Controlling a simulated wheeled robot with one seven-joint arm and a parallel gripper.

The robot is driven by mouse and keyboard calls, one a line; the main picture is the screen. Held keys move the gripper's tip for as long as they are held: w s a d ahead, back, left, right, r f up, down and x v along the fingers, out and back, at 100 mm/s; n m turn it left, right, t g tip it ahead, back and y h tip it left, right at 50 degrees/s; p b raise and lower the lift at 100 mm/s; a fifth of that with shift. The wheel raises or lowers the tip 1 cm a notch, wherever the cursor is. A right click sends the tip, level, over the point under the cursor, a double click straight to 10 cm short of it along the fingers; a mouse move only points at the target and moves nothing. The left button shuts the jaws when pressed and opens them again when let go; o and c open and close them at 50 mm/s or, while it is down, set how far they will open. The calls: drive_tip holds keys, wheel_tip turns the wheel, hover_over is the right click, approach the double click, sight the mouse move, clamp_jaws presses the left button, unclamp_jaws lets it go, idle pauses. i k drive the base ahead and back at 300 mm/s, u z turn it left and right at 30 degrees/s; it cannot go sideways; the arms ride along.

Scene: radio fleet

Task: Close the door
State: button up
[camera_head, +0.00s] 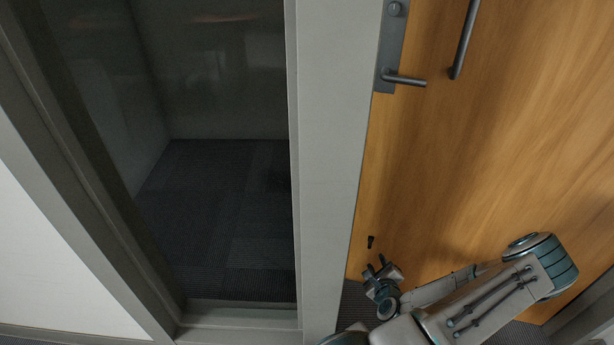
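The wooden door (480,160) fills the right side of the head view, with its left edge running along the grey frame post (330,150). A lever handle (405,79) on a dark plate and a long pull bar (464,40) sit near its top. I cannot tell whether the door is fully shut or slightly ajar. My gripper (377,264) is low, in front of the door's lower left part, well below the lever. It is small and partly turned away, so its opening and any contact with the door are unclear.
A glass panel (220,80) in a grey frame stands left of the post, with dark carpet (220,210) behind it. A white wall (50,250) is at far left. A small dark piece (370,241) shows against the door just above my gripper.

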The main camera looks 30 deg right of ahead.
sight(508, 137)
drive_tip(key=k, duration=1)
